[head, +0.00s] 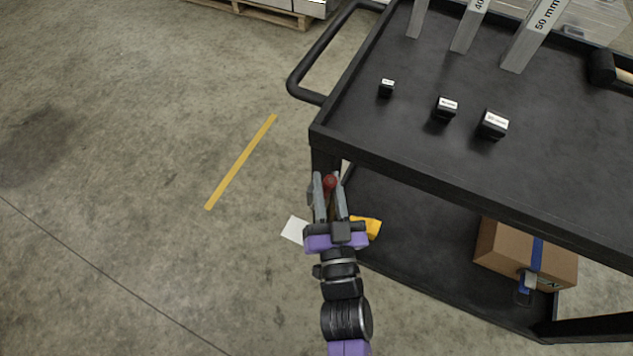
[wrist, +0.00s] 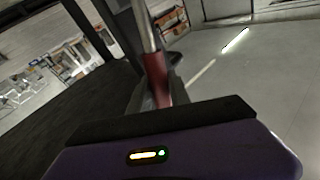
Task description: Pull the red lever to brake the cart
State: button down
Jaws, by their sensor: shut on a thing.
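The red lever (head: 330,182) shows in the head view between my gripper's fingers, beside the near left corner post of the black cart (head: 325,140). My gripper (head: 329,180) is shut on the lever. In the wrist view the lever (wrist: 157,78) is a red grip on a grey metal rod, with my fingertips (wrist: 157,95) around its lower part. The fingers hide part of the lever in both views.
The cart's top holds several metal bars and small labelled black blocks (head: 445,109). A cardboard box (head: 524,254) and a yellow object (head: 368,227) are on or near the lower shelf. A handle (head: 312,60) juts out left. Open floor lies left, with a yellow line (head: 241,162).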

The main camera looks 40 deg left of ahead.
jog(key=w+d+f+m+t+h+b, duration=0.2)
jog(key=d+f+m+t+b, duration=0.6)
jog(key=m+b, duration=0.7)
jog(key=shift+w+d+f+h+b, duration=0.15)
jog(key=shift+d+f+h+b, duration=0.6)
jog(key=shift+b, duration=0.4)
jog(key=shift+d+r, duration=0.1)
jog(key=shift+r, duration=0.05)
jog(key=c, duration=1.5)
grip_release()
jog(key=v, duration=0.8)
jog(key=shift+p, duration=0.3)
jog(key=shift+w, duration=0.1)
